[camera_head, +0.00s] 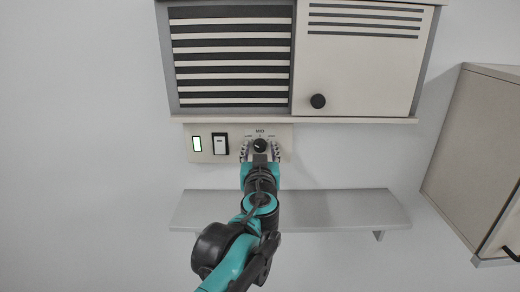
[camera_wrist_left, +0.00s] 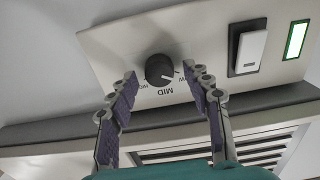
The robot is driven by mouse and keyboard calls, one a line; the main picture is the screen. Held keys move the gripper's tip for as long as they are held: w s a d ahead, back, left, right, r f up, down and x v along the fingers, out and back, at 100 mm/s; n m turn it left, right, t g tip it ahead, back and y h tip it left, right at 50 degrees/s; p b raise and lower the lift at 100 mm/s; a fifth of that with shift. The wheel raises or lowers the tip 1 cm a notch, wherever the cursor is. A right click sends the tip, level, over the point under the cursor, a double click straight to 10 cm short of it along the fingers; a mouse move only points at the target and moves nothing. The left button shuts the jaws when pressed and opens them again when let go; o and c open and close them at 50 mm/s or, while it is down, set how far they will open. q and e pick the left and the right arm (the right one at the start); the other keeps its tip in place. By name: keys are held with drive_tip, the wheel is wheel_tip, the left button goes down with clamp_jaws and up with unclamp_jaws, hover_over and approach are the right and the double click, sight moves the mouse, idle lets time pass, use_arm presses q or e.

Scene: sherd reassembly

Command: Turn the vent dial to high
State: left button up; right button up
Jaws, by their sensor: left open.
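The vent dial (camera_head: 260,145) is a round black knob on a pale wall plate, below the slatted vent. It also shows in the left wrist view (camera_wrist_left: 159,68), where the plate appears upside down with a MID label and partly covered labels on both sides. A light pointer mark on the dial seems to lie toward the label at the right in that view; its exact setting is hard to tell. My left gripper (camera_head: 260,151) is open, its fingers on either side of the dial with gaps visible in the left wrist view (camera_wrist_left: 159,72). My right gripper is out of view.
Above is a cabinet with a slatted vent (camera_head: 230,60) and a door with a black knob (camera_head: 318,101). A grey shelf (camera_head: 340,208) lies below.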

use_arm(q)
drive_tip(key=shift+w, duration=0.1)
drive_tip(key=c, duration=1.1)
drive_tip(key=shift+c, duration=0.2)
drive_tip(key=shift+m, duration=0.4)
drive_tip(key=m, duration=0.4)
drive_tip(key=shift+d+b, duration=0.1)
drive_tip(key=shift+b, duration=0.3)
drive_tip(key=m, duration=0.4)
drive_tip(key=shift+f+m+b, duration=0.1)
drive_tip(key=shift+m+b, duration=0.2)
drive_tip(key=m, duration=0.7)
drive_tip(key=shift+d+f+b, duration=0.1)
drive_tip(key=shift+b, duration=0.25)
drive_tip(key=m, duration=0.3)
drive_tip(key=shift+f+m, duration=0.1)
drive_tip(key=shift+m, duration=2.1)
drive_tip(key=shift+b, duration=0.3)
